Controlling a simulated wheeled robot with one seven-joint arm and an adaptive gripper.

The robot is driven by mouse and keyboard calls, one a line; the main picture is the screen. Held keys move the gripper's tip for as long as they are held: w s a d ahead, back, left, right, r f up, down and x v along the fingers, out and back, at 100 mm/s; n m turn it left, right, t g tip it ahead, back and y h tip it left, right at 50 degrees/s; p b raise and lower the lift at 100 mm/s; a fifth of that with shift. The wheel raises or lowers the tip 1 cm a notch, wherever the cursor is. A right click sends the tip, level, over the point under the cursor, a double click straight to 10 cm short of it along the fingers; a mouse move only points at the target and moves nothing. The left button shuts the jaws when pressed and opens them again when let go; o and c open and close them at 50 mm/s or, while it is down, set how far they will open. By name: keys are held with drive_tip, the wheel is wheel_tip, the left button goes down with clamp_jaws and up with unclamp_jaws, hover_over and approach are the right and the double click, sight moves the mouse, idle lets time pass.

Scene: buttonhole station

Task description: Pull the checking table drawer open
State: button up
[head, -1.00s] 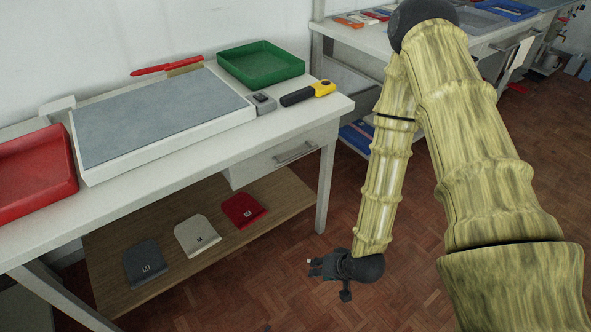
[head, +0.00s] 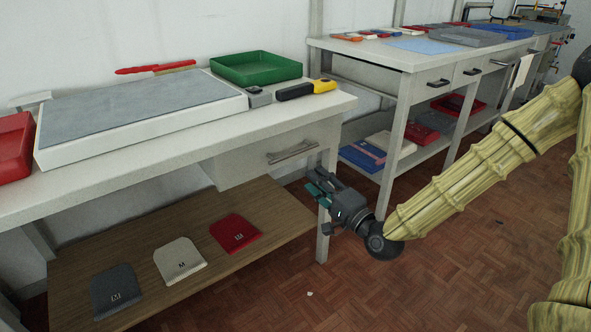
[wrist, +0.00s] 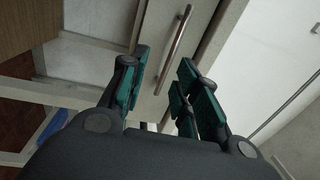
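The checking table (head: 200,140) stands at the left in the head view. Its drawer (head: 245,163) is under the right end of the top and looks shut. A metal bar handle (head: 292,151) runs along the drawer front; it also shows in the wrist view (wrist: 174,48). My gripper (head: 318,184) is just in front of and below the handle, by the table's right leg. In the wrist view my gripper (wrist: 158,88) has its teal-padded fingers apart, with the handle ahead between and beyond them. Nothing is held, and the fingers appear not to touch the handle.
On the tabletop are a grey pad (head: 140,105), a green tray (head: 256,68), a red tray (head: 14,145) and a yellow-black tool (head: 306,89). Folded pieces (head: 180,261) lie on the lower shelf.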

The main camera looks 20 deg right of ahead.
sight(296, 153)
drive_tip(key=shift+m+t, duration=0.3)
drive_tip(key=shift+t, duration=0.1)
drive_tip(key=b+x, duration=0.1)
drive_tip(key=x, duration=0.2)
drive_tip(key=r+b+x, duration=0.1)
drive_tip(key=x, duration=0.3)
drive_tip(key=b+x, duration=0.1)
drive_tip(key=x, duration=0.3)
drive_tip(key=shift+d+r, duration=0.2)
drive_tip(key=shift+d, duration=0.1)
clamp_jaws()
drive_tip(key=shift+a, duration=0.1)
